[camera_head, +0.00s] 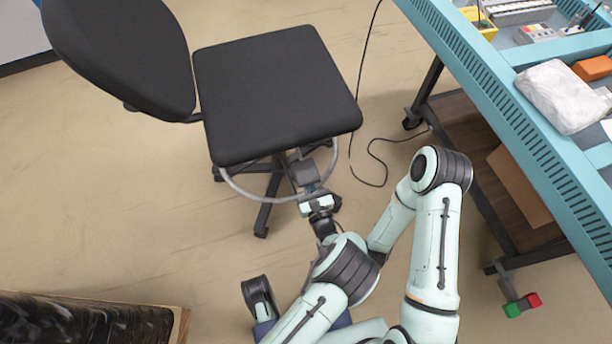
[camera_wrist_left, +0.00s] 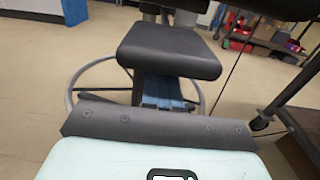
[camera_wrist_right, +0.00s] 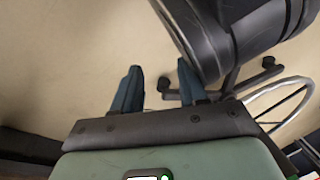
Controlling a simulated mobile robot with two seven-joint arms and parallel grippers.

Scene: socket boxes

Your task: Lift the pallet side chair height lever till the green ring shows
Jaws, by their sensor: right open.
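The chair has a black seat (camera_head: 275,90) and a tilted black backrest (camera_head: 122,55). A dark block (camera_head: 304,173), apparently the lever paddle, juts from under the seat's front edge; it looks large in the left wrist view (camera_wrist_left: 170,48). My left gripper (camera_head: 312,190) is at this block. Its blue fingers (camera_wrist_left: 162,92) look close together below the block, their tips hidden behind it, so a grip cannot be confirmed. My right gripper (camera_wrist_right: 158,88) is open and empty above the floor, apart from the chair. No green ring shows.
The chair's grey foot ring (camera_head: 235,186) and dark legs (camera_head: 266,208) lie below the seat. A teal workbench (camera_head: 480,75) stands at right, with a black cable (camera_head: 368,152) on the floor beside it. A black-wrapped pallet load (camera_head: 80,322) is at bottom left. Floor at left is clear.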

